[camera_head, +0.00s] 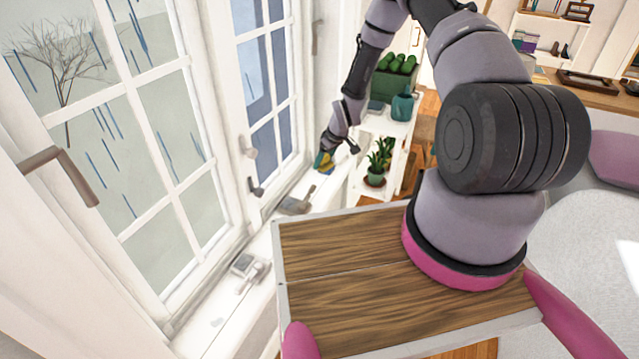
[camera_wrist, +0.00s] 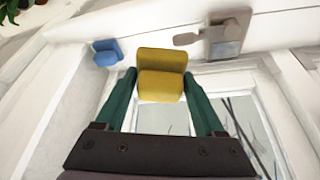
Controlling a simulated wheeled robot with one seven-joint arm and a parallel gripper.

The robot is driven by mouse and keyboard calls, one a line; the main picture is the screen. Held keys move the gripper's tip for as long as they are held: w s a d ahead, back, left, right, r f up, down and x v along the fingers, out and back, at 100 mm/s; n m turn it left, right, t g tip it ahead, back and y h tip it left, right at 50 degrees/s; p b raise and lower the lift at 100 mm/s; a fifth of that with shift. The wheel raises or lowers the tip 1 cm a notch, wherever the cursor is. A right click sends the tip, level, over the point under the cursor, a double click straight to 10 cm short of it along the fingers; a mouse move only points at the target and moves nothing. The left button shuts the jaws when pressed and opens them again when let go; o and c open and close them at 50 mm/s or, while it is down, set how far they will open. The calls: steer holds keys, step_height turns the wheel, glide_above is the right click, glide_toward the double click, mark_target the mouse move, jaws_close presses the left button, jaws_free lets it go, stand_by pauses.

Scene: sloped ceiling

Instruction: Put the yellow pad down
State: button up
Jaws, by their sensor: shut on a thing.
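The yellow pad (camera_wrist: 161,86) is a small, soft-looking block with a crease across it, in the middle of the wrist view. My gripper (camera_wrist: 161,80) has its two green fingers on either side of the pad and is shut on it. In the head view my gripper (camera_head: 325,163) is at the far end of the white window sill, beside the window. The pad shows there only as a small patch of yellow. I cannot tell whether the pad touches the sill.
A small blue block (camera_wrist: 107,53) lies beside the pad in the wrist view. A potted plant (camera_head: 377,162) and teal pot (camera_head: 402,106) stand on white shelves to the right.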

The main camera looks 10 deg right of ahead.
steer(key=w+f+n+y, duration=0.1)
steer(key=w+f+n, duration=0.2)
steer(key=w, duration=0.3)
glide_above(315, 183)
steer(key=s+d, duration=0.1)
steer(key=shift+n+g, duration=0.3)
steer(key=shift+g, duration=0.1)
step_height(315, 183, down, 5)
steer(key=shift+d+r, duration=0.1)
steer(key=shift+d, duration=0.05)
steer(key=shift+f, duration=2.65)
steer(key=shift+f, duration=0.15)
steer(key=o, duration=1.6)
steer(key=v, duration=1.2)
steer(key=shift+r, duration=0.25)
